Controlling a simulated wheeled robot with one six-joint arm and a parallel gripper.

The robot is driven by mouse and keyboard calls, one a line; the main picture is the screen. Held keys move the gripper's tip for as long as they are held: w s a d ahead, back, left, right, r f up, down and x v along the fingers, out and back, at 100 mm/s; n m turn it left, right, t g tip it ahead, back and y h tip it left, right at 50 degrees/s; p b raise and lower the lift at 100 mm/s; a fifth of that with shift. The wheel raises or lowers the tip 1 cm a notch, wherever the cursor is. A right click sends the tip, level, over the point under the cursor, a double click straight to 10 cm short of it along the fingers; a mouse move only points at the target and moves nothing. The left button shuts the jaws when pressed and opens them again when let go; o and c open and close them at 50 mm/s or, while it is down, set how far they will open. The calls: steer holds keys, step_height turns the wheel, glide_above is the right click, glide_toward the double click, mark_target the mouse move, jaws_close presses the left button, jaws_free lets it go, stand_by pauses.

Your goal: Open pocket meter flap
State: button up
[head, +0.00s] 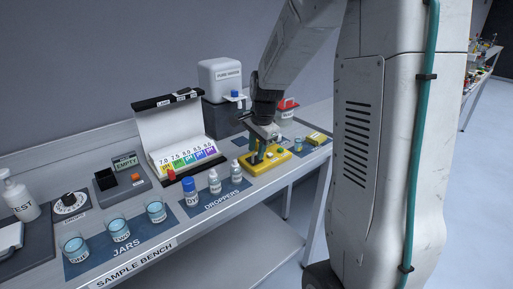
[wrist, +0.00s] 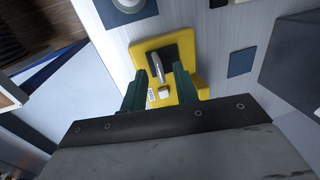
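The pocket meter appears to be the yellow device (head: 281,168) lying at the right part of the bench. In the wrist view its yellow body (wrist: 143,54) carries a dark panel, a narrow grey raised piece (wrist: 156,66), a white square button (wrist: 164,91) and a small label. I cannot tell whether the grey piece is the flap. My gripper (wrist: 159,78) is open, its two green fingers apart over the meter, on either side of the grey piece and button. I cannot tell whether a finger touches it. In the head view my gripper (head: 262,153) partly hides the meter.
Several dropper bottles (head: 214,182) stand left of the meter, and glass jars (head: 119,229) stand farther left. A colour chart box (head: 165,115) and a grey and white machine (head: 220,80) stand behind. A red-handled container (head: 286,107) and a small yellow item (head: 319,138) are to the right.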

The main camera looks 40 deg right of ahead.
mark_target(248, 157)
steer(key=shift+c, duration=0.3)
jaws_close()
steer(key=shift+w+r, duration=0.1)
steer(key=shift+w, duration=0.05)
steer(key=w+g, duration=0.1)
steer(key=g, duration=0.1)
steer(key=w+r+g, duration=0.1)
steer(key=g, duration=0.1)
steer(key=shift+w, duration=0.25)
steer(key=w+g, duration=0.1)
steer(key=g, duration=0.1)
steer(key=w+g, duration=0.1)
steer(key=shift+a+g, duration=0.1)
steer(key=shift+g, duration=0.3)
steer(key=shift+w+f+g, duration=0.1)
steer(key=shift+w+g, duration=0.55)
steer(key=shift+g, duration=0.65)
